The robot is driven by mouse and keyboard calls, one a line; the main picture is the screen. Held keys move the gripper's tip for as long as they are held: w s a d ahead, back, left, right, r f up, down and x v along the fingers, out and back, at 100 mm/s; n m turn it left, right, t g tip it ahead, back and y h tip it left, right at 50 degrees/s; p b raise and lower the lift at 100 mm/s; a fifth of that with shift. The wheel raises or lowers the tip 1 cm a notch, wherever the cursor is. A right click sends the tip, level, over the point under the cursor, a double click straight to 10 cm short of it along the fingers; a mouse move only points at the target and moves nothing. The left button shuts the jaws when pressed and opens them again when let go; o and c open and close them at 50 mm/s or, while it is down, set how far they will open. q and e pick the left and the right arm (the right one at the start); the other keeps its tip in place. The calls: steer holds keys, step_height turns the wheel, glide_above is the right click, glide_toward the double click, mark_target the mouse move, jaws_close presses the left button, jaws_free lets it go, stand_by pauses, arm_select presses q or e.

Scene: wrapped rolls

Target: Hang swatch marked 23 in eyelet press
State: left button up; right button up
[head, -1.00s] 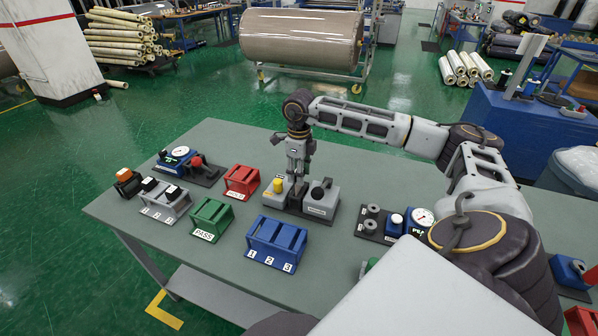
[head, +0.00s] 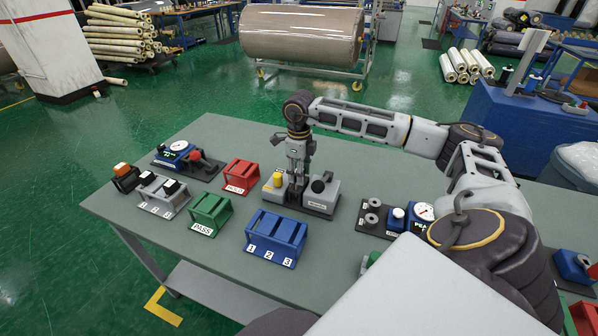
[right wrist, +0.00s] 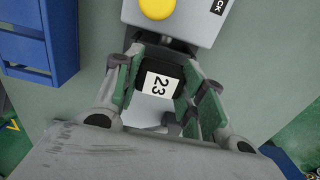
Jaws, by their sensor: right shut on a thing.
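The swatch marked 23 (right wrist: 158,84) is a dark piece with a white label in the right wrist view, between the finger pads. My right gripper (head: 297,182) is shut on it; it also shows in the right wrist view (right wrist: 161,70). The gripper points down at a grey two-block device (head: 321,193) with a yellow button (head: 278,180) and a black knob, which I take for the eyelet press. In the right wrist view the yellow-button block (right wrist: 185,22) is just beyond the swatch. Whether the swatch touches the device is hidden. My left gripper is out of view.
A blue rack numbered 1, 2, 3 (head: 275,238) stands in front of the device. A red holder (head: 240,176), a green PASS holder (head: 210,213) and a grey rack (head: 163,197) stand left. A gauge unit (head: 424,212) stands right. The table's front left is clear.

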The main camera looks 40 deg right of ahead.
steer(key=shift+f, duration=0.3)
steer(key=shift+f+b, duration=0.3)
steer(key=shift+b, duration=0.1)
steer(key=shift+f, duration=0.35)
steer(key=o, duration=1.1)
